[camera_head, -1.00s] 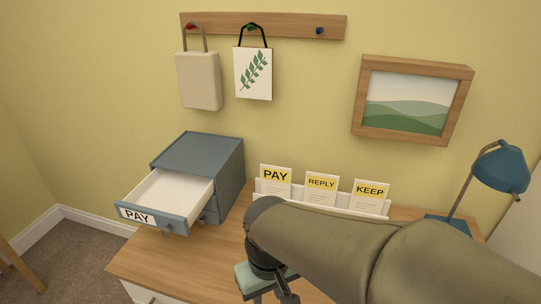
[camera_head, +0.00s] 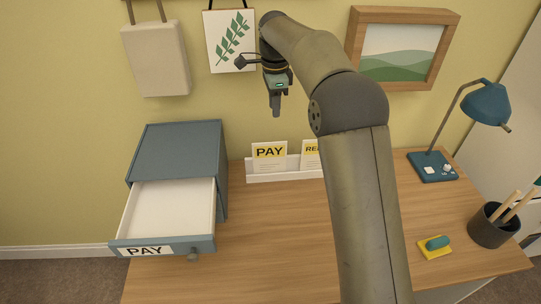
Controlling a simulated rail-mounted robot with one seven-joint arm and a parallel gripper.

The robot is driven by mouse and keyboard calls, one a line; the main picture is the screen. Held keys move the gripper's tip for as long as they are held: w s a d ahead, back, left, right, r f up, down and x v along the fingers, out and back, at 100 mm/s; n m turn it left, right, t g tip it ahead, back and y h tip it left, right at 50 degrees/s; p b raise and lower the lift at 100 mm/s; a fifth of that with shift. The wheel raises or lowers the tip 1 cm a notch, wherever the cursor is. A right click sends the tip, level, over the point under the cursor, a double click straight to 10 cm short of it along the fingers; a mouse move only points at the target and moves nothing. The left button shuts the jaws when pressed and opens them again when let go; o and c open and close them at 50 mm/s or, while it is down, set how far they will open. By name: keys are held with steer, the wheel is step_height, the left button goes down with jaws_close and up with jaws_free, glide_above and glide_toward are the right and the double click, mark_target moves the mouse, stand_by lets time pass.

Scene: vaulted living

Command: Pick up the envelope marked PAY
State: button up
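The envelope marked PAY (camera_head: 269,158) stands upright in a white rack (camera_head: 262,177) at the back of the desk, its yellow label facing me. Beside it on the right, the envelope marked REPLY (camera_head: 310,153) is partly hidden by my arm. The KEEP envelope is not visible now. My gripper (camera_head: 276,110) points down in the air above the PAY envelope, a little to its right and apart from it. Its fingers are seen edge-on, so I cannot tell whether it is open or shut. No held thing shows.
A blue-grey cabinet (camera_head: 177,150) stands left, its empty-looking drawer marked PAY (camera_head: 165,215) pulled out. A lamp (camera_head: 485,103), pen cup (camera_head: 491,226) and yellow-and-green item (camera_head: 435,246) are right.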

steer(key=w+a, duration=0.1)
steer(key=m, duration=0.1)
glide_above(270, 148)
steer(key=f, duration=1.2)
steer(key=shift+w+f+p, duration=0.2)
steer(key=shift+p, duration=0.2)
steer(key=shift+s+a+f+p, duration=0.1)
steer(key=shift+f+p, duration=0.55)
steer(key=shift+f, duration=2.1)
jaws_close()
